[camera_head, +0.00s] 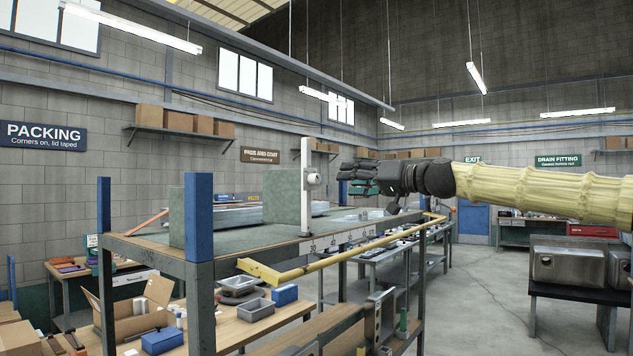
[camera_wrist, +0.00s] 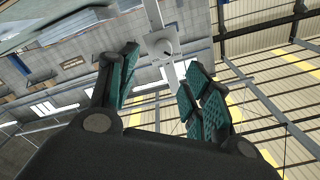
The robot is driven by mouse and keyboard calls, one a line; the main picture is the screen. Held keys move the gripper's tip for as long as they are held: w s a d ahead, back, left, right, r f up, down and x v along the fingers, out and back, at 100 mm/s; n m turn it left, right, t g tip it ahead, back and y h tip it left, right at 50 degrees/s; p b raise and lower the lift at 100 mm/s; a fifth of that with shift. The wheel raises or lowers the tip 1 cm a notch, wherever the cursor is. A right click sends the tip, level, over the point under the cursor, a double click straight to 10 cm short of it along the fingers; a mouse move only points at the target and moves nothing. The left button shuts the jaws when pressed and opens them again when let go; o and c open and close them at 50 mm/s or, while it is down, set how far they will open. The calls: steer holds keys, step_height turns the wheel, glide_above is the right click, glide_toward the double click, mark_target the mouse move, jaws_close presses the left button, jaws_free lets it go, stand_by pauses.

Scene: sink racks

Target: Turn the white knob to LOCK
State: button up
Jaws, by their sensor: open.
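The white knob (camera_head: 313,179) sits on the side of an upright white post (camera_head: 306,208) at the front edge of the rack's top deck. In the wrist view the knob (camera_wrist: 163,47) shows ahead, between the fingertips. My gripper (camera_head: 346,176) is open and empty, to the right of the knob at about its height, with a gap between them. Its green-padded fingers stand apart in the wrist view (camera_wrist: 162,68). LOCK markings and the knob's pointer are too small to read.
A green-grey block (camera_head: 289,194) stands behind the white post. Steel sinks (camera_head: 555,266) stand on a bench at right.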

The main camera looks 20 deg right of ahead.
mark_target(319, 179)
steer(key=p+x, duration=0.1)
steer(key=x, duration=0.3)
steer(key=p+x, duration=0.1)
steer(key=x, duration=0.2)
steer(key=shift+w+a+r+p, duration=0.1)
steer(key=shift+a+r+p, duration=0.15)
steer(key=shift+a, duration=0.25)
steer(key=shift+w+a+f+p, duration=0.1)
steer(key=shift+w+p, duration=0.1)
steer(key=shift+w, duration=0.15)
steer(key=shift+w+a+f+p, duration=0.1)
steer(key=shift+w+p, duration=0.05)
steer(key=shift+w, duration=0.25)
steer(key=shift+w+a, duration=0.2)
steer(key=shift+a, duration=0.3)
steer(key=shift+d, duration=0.1)
steer(key=shift+d, duration=0.1)
steer(key=c, duration=1)
